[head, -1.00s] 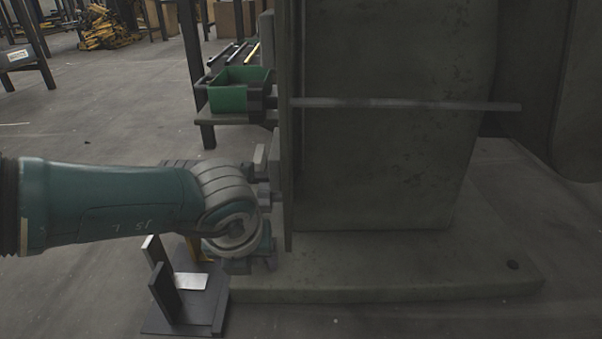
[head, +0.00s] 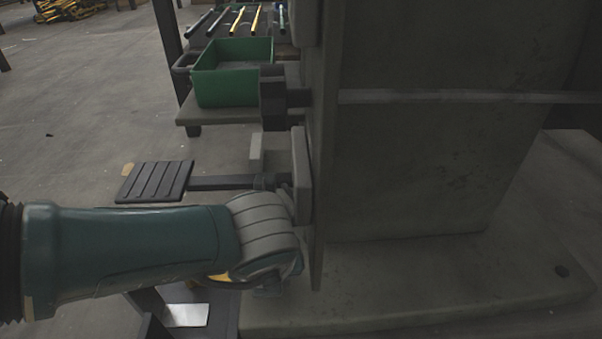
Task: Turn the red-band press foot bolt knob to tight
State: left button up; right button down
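A large grey-green press (head: 420,160) fills the right half of the head view, standing on a wide base plate (head: 420,280). I see no red band and cannot make out the foot bolt knob. My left arm comes in from the left, low in the view, and its wrist is close beside the press's left edge. My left gripper is mostly hidden behind the wrist, so its fingers cannot be read. My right gripper is not in view.
A ribbed foot pedal (head: 155,181) sticks out left of the press on a dark bar. Behind it, a green bin (head: 232,72) stands on a shelf beside several coloured rods. A dark bracket with a light plate (head: 187,315) lies below my arm. Open floor is at left.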

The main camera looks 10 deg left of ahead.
pick_arm(q)
jog(key=shift+s+d, duration=0.1)
jog(key=shift+s, duration=0.1)
jog(key=shift+c, duration=0.2)
jog(key=c, duration=1)
jog(key=shift+c, duration=0.2)
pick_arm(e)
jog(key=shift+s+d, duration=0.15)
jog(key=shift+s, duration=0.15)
